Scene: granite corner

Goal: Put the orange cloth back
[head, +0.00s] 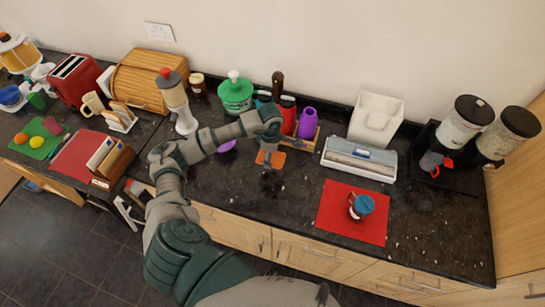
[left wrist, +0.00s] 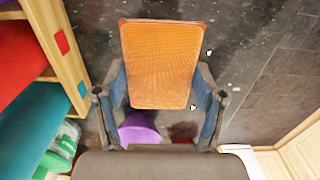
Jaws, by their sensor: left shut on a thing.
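The orange cloth (head: 271,158) is a flat folded rectangle. In the left wrist view the orange cloth (left wrist: 162,62) lies between the two fingers of my left gripper (left wrist: 160,90), which is shut on it. In the head view my left gripper (head: 270,147) holds it low over the dark counter, just left of a wooden rack (head: 305,144). Whether the cloth touches the counter is unclear. The wooden rack (left wrist: 50,45) also shows at the left of the wrist view, with red and teal marks on its edge and red and teal items inside. My right gripper is out of view.
A purple cup (head: 307,122) is at the rack. A purple bowl (head: 226,146) is left of the gripper. Counter in front is clear.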

